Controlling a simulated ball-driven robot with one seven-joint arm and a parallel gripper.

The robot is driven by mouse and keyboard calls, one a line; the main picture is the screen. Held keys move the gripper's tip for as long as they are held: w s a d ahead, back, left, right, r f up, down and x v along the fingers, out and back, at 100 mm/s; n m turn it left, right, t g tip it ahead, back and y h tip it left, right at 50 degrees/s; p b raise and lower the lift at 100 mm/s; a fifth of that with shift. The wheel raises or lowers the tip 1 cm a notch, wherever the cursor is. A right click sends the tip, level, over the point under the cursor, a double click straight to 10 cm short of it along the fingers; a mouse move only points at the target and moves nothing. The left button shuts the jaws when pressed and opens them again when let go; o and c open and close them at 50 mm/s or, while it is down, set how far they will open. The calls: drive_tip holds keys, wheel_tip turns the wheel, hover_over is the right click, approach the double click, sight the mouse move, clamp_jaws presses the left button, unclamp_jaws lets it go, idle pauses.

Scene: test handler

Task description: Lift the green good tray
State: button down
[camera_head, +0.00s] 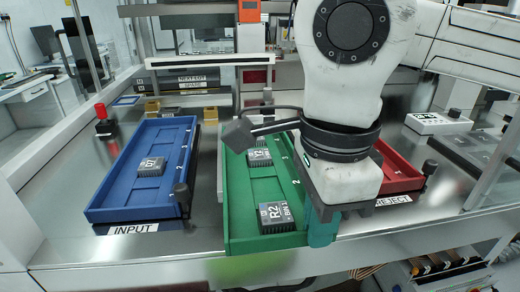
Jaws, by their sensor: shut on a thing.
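The green good tray (240,228) is in the middle of the head view, with its long sides running away from me. Chips marked R2 (283,212) and others behind it lie inside the tray. Its front end reaches nearer to me than the blue tray's and covers part of the deck's front edge. My gripper (318,222) is shut on the green tray's right wall, near the front corner. A teal finger shows outside the wall. My wrist hides much of the tray's right side. I cannot tell how far its underside is above the deck.
A blue tray (108,213) holding one chip stands left, behind an INPUT label (133,229). A red tray (402,184) stands right, partly behind my arm, with a REJECT label (393,201). Dark posts (181,198) stand near the trays. A red button (101,111) is at left.

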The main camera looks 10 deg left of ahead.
drive_tip(key=shift+s+d+b, duration=0.2)
drive_tip(key=shift+s, duration=0.55)
drive_tip(key=shift+s+d+b, duration=0.25)
drive_tip(key=shift+s, duration=0.45)
drive_tip(key=shift+s+d+b, duration=0.2)
drive_tip(key=shift+s, duration=0.55)
drive_tip(key=shift+f, duration=0.25)
drive_tip(key=c, duration=1.2)
unclamp_jaws()
